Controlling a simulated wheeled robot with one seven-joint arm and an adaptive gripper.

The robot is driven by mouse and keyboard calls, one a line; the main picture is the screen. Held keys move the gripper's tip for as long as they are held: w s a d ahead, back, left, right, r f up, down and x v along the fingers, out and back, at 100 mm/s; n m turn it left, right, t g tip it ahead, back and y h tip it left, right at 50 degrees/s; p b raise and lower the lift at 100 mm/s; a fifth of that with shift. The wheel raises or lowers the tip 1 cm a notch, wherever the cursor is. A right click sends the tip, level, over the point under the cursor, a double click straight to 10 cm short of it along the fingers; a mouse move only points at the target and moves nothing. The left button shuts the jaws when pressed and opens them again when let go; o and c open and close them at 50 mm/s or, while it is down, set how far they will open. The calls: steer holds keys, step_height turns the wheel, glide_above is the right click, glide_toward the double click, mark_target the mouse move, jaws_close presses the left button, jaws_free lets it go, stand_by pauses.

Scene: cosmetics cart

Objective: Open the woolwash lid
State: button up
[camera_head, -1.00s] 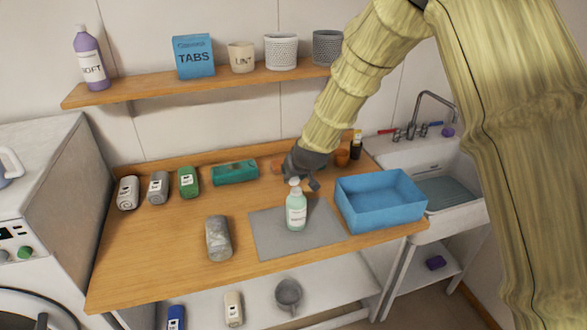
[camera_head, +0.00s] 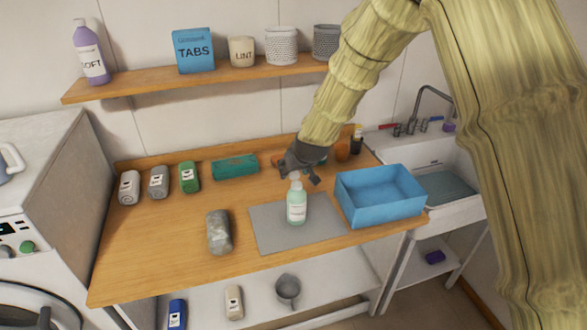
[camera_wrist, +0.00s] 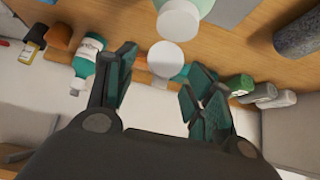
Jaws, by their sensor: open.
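A pale green bottle with a white top (camera_head: 297,208), which I take for the woolwash, stands upright on a grey mat (camera_head: 270,236). My gripper (camera_head: 300,175) is open, just above and behind the bottle's top. In the wrist view the bottle (camera_wrist: 178,18) comes in at the top edge, beyond my spread fingers (camera_wrist: 158,76). A round white piece (camera_wrist: 165,55) shows close to the bottle, in line with the finger gap. I cannot tell whether it is the lid or whether a finger touches it.
A blue bin (camera_head: 378,210) stands right of the mat. A grey roll (camera_head: 219,234) lies to its left. Orange and dark containers are behind my gripper. The front left of the worktop is clear.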

steer(key=v, duration=1.2)
steer(key=s+d+f+m+g+h+b, duration=0.15)
steer(key=s+d+f, duration=0.35)
steer(key=f, duration=0.6)
steer(key=s+d+f+g+b, duration=0.1)
steer(key=s+d+f+b, duration=0.15)
steer(key=s+f, duration=0.65)
steer(key=s+d+f+m+g+b, duration=0.1)
steer(key=s+d+f, duration=0.35)
steer(key=f, duration=0.95)
steer(key=s+d+f+g+b, duration=0.1)
steer(key=s+d+f, duration=0.2)
steer(key=s, duration=0.6)
steer(key=s+d+f+m+g+b, duration=0.1)
steer(key=s+d+f, duration=0.2)
steer(key=s+f, duration=0.5)
steer(key=s+d+f+g+b, duration=0.1)
steer(key=s+f, duration=0.5)
steer(key=s, duration=0.6)
steer(key=shift+d+g+h+b, duration=0.3)
steer(key=shift+d+g+h, duration=0.2)
steer(key=shift+d, duration=0.65)
steer(key=shift+m, duration=0.35)
